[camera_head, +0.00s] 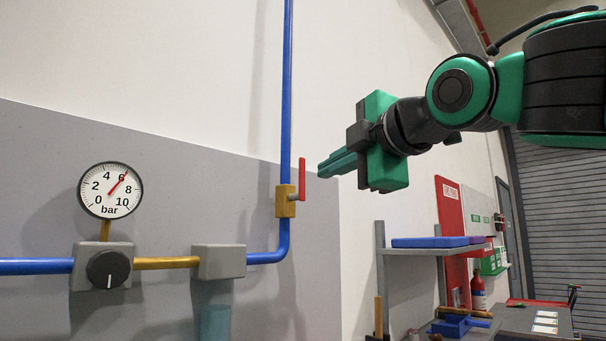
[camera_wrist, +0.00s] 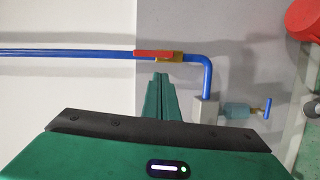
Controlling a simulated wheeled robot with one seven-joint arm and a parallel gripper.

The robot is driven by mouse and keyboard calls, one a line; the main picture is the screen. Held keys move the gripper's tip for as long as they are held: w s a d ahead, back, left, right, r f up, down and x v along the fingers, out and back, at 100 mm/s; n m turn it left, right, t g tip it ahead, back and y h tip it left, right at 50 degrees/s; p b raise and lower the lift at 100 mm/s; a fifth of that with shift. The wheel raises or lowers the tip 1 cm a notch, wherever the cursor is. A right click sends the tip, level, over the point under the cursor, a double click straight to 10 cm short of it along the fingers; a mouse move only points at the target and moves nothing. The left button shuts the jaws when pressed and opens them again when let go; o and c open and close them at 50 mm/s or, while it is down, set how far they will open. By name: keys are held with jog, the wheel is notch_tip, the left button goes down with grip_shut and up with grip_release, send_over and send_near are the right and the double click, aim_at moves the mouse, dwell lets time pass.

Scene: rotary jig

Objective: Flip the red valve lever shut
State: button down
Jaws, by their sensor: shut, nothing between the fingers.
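The red valve lever (camera_head: 302,180) stands upright, in line with the vertical blue pipe (camera_head: 286,90), on a brass valve body (camera_head: 285,201). My gripper (camera_head: 322,169) is shut and empty, just right of the lever in the head view, with a small gap in the picture. In the wrist view the red lever (camera_wrist: 154,53) lies along the pipe beside the brass body (camera_wrist: 170,57). The gripper's fingertips (camera_wrist: 161,76) show just below the lever there. I cannot tell the exact depth between fingertips and lever.
A pressure gauge (camera_head: 110,190) and a black knob (camera_head: 108,269) sit on the pipe run at the left. A grey box (camera_head: 219,261) joins the lower pipe. A shelf (camera_head: 435,249) stands at the right. The wall around the lever is clear.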

aim_at(302, 164)
jog(key=shift+n+y, duration=0.6)
jog(key=shift+n, duration=0.3)
jog(key=s+a+r, duration=0.2)
jog(key=r, duration=0.1)
jog(key=shift+a, duration=0.3)
jog(key=shift+w+a, duration=0.55)
jog(key=shift+w, duration=1.3)
jog(key=shift+w+a, duration=0.5)
jog(key=shift+w, duration=1.35)
jog(key=shift+w+a, duration=0.55)
jog(key=shift+w, duration=1.3)
